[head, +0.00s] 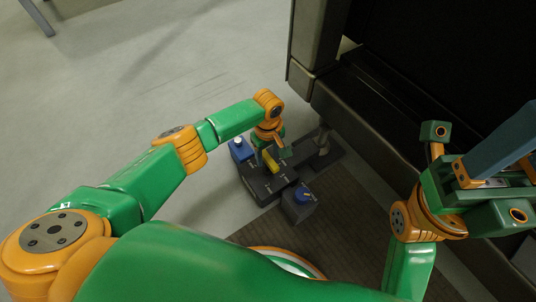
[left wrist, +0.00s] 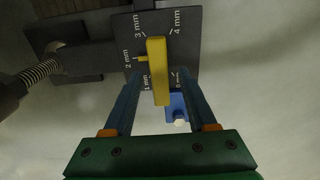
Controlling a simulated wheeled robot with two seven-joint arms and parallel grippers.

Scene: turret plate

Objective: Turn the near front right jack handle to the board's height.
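The yellow jack handle (left wrist: 157,70) is a bar on a dark dial plate (left wrist: 187,50) with white marks from 0 to 4 mm. Its small side pointer (left wrist: 142,59) is at the 2 mm mark. In the head view the yellow handle (head: 271,160) shows on top of the dark jack block (head: 262,185). My left gripper (left wrist: 160,88) is open, with one blue finger on each side of the handle's near end and gaps between. My right gripper (head: 505,145) is raised at the right, away from the jack; its finger gap is unclear. I see no readable height board.
A blue block with a white knob (head: 239,147) stands left of the jack. A dark box with a blue top (head: 303,195) stands right of it. A metal post with a spring (left wrist: 40,72) is beside the dial. A large dark machine frame (head: 350,110) rises behind. Floor at left is clear.

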